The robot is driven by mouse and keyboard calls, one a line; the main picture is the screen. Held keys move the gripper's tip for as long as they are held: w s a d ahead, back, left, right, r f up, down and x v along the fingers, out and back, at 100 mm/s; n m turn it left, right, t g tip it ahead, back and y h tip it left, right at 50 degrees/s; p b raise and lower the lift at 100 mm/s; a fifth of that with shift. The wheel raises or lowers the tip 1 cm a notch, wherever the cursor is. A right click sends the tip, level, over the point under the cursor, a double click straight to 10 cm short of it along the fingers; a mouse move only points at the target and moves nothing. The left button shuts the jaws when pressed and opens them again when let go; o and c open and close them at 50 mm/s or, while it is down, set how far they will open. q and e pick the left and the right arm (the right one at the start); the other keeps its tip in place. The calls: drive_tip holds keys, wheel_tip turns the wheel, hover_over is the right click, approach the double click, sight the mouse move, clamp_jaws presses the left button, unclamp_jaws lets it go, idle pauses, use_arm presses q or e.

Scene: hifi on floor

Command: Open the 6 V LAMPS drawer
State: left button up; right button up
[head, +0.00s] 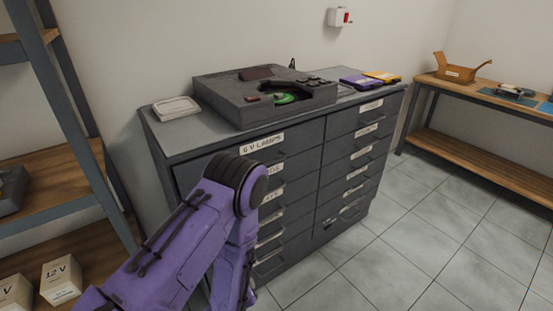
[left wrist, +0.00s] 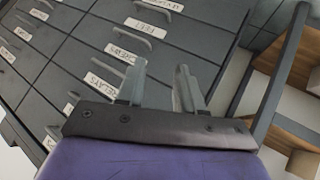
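The 6 V LAMPS drawer (head: 290,143) is the top drawer in the left column of the dark grey cabinet (head: 340,101) in the head view. Its white label faces me and its front looks flush. My purple left arm covers its lower left part and much of the drawers below. My left gripper (left wrist: 160,67) shows in the left wrist view, with two grey fingers apart and nothing seen between them. They point at drawer fronts with upside-down labels, among them RELAYS (left wrist: 103,85) and SCREWS (left wrist: 122,54). The 6 V LAMPS label is not readable there. My right gripper is not in view.
A grey turntable (head: 235,98), a pale tray (head: 176,108) and purple and yellow cases (head: 362,81) lie on the cabinet top. A shelf with boxes (head: 61,281) stands at left. A wooden bench (head: 484,93) stands at right. Tiled floor in front is clear.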

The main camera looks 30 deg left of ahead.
use_arm(q)
drive_tip(key=w+a+r+n+t, duration=0.2)
drive_tip(key=w+r+n+t, duration=0.15)
drive_tip(key=w+r, duration=0.5)
drive_tip(key=n+t+y, duration=0.3)
drive_tip(key=n+t, duration=0.3)
approach(270, 162)
drive_tip(key=x, duration=0.3)
drive_tip(key=p+x, duration=0.1)
drive_tip(key=x, duration=0.2)
drive_tip(key=p+x, duration=0.1)
drive_tip(key=x, duration=0.2)
drive_tip(key=shift+w+a+f, duration=0.15)
drive_tip(key=shift+w+f, duration=0.1)
drive_tip(key=shift+w, duration=0.05)
drive_tip(key=shift+w+a, duration=0.1)
drive_tip(key=shift+w, duration=0.2)
drive_tip(key=shift+c, duration=0.3)
clamp_jaws()
